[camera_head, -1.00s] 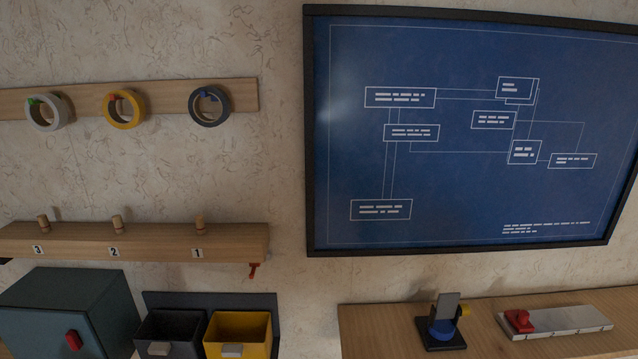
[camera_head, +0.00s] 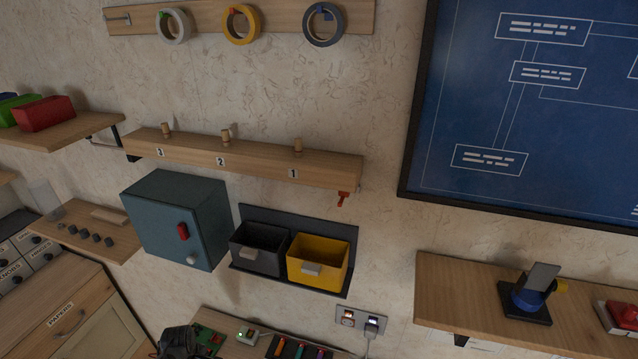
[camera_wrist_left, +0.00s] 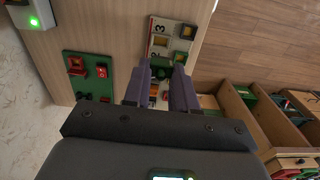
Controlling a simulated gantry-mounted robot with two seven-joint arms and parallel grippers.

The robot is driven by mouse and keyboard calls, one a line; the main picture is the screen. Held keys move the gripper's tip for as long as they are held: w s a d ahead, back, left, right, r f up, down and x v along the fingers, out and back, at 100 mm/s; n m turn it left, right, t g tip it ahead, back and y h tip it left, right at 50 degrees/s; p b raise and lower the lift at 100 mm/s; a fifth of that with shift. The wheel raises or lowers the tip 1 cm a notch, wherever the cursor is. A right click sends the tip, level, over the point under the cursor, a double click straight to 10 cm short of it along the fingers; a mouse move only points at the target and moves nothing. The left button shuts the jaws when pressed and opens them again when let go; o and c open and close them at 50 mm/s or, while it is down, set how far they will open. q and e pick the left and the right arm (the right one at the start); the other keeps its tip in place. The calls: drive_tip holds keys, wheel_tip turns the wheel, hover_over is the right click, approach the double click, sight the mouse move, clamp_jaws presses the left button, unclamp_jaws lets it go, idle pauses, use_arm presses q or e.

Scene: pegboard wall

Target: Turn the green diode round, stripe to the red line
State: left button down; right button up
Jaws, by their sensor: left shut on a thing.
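My left gripper (camera_wrist_left: 160,80) shows in the left wrist view with its two dark fingers pointing at a board with framed sockets (camera_wrist_left: 159,27). A small green piece (camera_wrist_left: 160,62), apparently the green diode, sits between the fingertips, and the gripper is shut on it. The fingers hide much of it. Neither gripper is clearly recognisable in the head view, and my right gripper is out of view.
A green board with red parts (camera_wrist_left: 88,75) lies left of the gripper, near a white box with a green light (camera_wrist_left: 30,14). Open drawers (camera_wrist_left: 245,115) are at the right. The head view shows a teal cabinet (camera_head: 160,222) and a yellow bin (camera_head: 330,268) above the worktop.

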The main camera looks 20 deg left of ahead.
use_arm(q)
drive_tip(key=shift+f+b, duration=0.35)
drive_tip(key=shift+f, duration=2.85)
drive_tip(key=shift+r, duration=0.15)
